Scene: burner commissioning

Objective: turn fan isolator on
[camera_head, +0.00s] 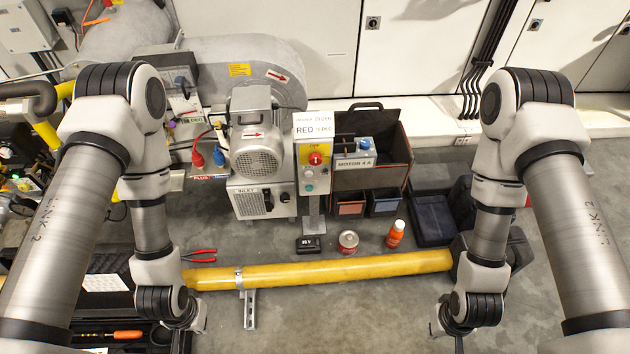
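A grey fan (238,62) with a motor (257,158) stands at the back left of centre. To the right of the motor, a control post (314,183) carries a red knob on a yellow plate (316,158) and small buttons below. A grey box with a dark handle (183,88) sits in front of the fan housing. No label that I can read names the fan isolator, and I cannot tell any switch position. My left gripper (190,318) is low at left and my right gripper (445,322) low at right. Both are far from these boxes, and their fingers are partly hidden.
A yellow pipe (330,273) crosses the floor in front of the post. Pliers (200,255), a red can (348,241) and an orange bottle (395,233) are close by. An open case (395,135) holds a box marked MOTOR 4 A (353,158).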

